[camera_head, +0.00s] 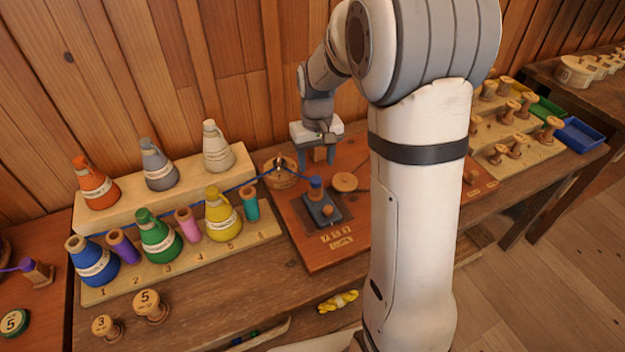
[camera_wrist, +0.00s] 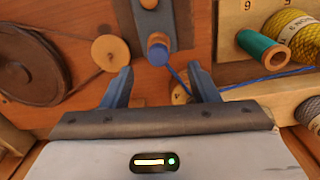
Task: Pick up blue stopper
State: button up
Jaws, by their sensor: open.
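The blue stopper (camera_head: 316,182) appears as a small blue round cap on a dark plate on the red-brown board in the head view. In the wrist view its blue round end (camera_wrist: 158,55) faces the camera, ahead of the gap between my fingers and apart from them. My gripper (camera_head: 317,163) is above the back of the board, behind the stopper in the head view. Its blue fingers are spread with nothing held; they also show in the wrist view (camera_wrist: 160,74). A brown wooden piece (camera_head: 320,154) shows between the fingers in the head view.
A blue thread (camera_wrist: 250,82) runs close to the stopper. A wooden disc (camera_head: 344,182) and a round wooden pulley (camera_head: 281,172) stand beside it. Several yarn cones stand on the stepped rack (camera_head: 88,217) at left. A wooden knob (camera_head: 327,210) sits on the dark plate.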

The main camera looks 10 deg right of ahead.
aim_at(316, 179)
jog(key=f, duration=0.4)
jog(key=f+p, duration=0.1)
jog(key=f, duration=0.2)
jog(key=shift+w+d, duration=0.1)
jog(key=shift+w, duration=0.3)
jog(key=shift+c, duration=0.2)
jog(key=c, duration=1)
